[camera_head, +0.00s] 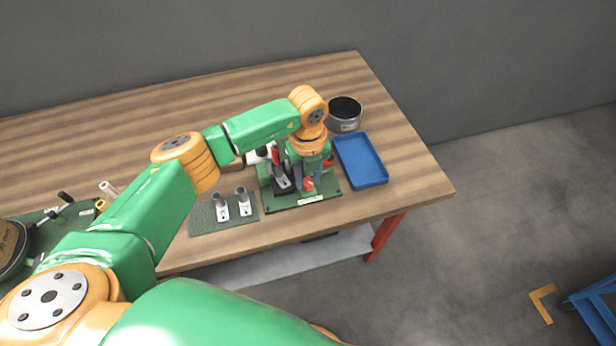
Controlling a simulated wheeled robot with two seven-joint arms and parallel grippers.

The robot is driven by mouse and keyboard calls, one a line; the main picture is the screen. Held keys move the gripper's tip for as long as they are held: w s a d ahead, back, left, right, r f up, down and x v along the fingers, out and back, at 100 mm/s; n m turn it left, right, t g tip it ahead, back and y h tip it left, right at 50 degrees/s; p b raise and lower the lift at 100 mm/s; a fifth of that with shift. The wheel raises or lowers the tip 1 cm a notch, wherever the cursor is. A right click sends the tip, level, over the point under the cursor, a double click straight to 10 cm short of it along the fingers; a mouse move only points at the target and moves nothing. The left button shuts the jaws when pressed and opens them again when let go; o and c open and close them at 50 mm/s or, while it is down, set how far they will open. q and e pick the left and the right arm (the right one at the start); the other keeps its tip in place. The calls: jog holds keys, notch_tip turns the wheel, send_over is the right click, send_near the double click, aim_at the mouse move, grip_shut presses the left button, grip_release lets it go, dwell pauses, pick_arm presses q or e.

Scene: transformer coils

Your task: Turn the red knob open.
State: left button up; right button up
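A green-based fixture (285,203) stands near the front of the wooden table, with a label on its front edge. A small red knob (309,184) shows low at the front of the fixture. A red upright handle (276,156) stands to its left on a dark mount. My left arm reaches in from the left, and its wrist is over the right part of the fixture. My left gripper (316,180) points down close beside the red knob; it is small and partly hidden, so I cannot tell whether it touches or how its fingers stand. My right gripper is out of view.
A blue tray (361,160) lies right of the fixture, with a round metal pot (345,114) behind it. A grey-green mat (205,219) with two metal posts is left of the fixture. Another green fixture (60,222) is at the far left. The table's back is clear.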

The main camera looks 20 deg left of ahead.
aim_at(307, 182)
pick_arm(q)
jog(key=o, duration=0.4)
notch_tip(307, 182, up, 6)
jog(key=shift+r+b, duration=0.2)
jog(key=shift+b, duration=0.7)
jog(key=shift+r, duration=0.35)
jog(key=shift+f, duration=0.1)
